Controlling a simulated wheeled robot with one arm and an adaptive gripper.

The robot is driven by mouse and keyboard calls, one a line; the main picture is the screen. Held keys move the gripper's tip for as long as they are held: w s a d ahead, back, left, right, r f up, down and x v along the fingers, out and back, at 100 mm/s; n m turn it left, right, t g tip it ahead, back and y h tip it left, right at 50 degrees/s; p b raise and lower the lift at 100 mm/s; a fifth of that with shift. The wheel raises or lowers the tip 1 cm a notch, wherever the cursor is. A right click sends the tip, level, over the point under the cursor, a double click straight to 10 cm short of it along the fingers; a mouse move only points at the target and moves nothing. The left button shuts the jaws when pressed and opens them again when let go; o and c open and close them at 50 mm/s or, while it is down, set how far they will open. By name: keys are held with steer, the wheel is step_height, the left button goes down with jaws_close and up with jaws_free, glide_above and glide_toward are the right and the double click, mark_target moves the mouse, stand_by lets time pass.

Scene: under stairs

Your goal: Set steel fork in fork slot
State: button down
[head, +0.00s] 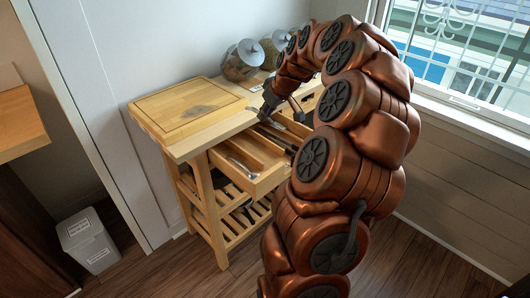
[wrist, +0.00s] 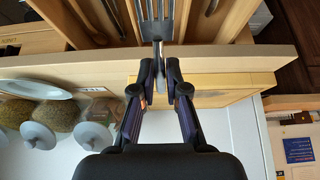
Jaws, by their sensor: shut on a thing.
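My gripper (wrist: 160,72) is shut on a steel fork (wrist: 157,32), seen in the wrist view. The fork's tines point to the top of that picture, over a compartment of the open wooden drawer (wrist: 235,53). I cannot tell whether the fork touches the compartment floor. In the head view my gripper (head: 268,108) is at the drawer's upper side, beside the cart top, and the fork is not clearly seen. A shiny utensil (head: 242,168) lies in the drawer's left compartment. The drawer (head: 262,187) has several wooden dividers.
The wooden cart (head: 190,105) carries glass jars (head: 240,62) with grey lids near the wall. A white bin (head: 88,240) stands on the floor at left. Slatted shelves lie below the drawer. A window is at upper right.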

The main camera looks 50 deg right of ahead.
mark_target(262, 155)
step_height(262, 155, down, 14)
steer(key=shift+f+p, duration=0.25)
steer(key=shift+p, duration=1)
steer(key=shift+f, duration=0.35)
steer(key=shift+f, duration=0.2)
steer(key=c, duration=1.2)
jaws_free()
steer(key=shift+r, duration=0.1)
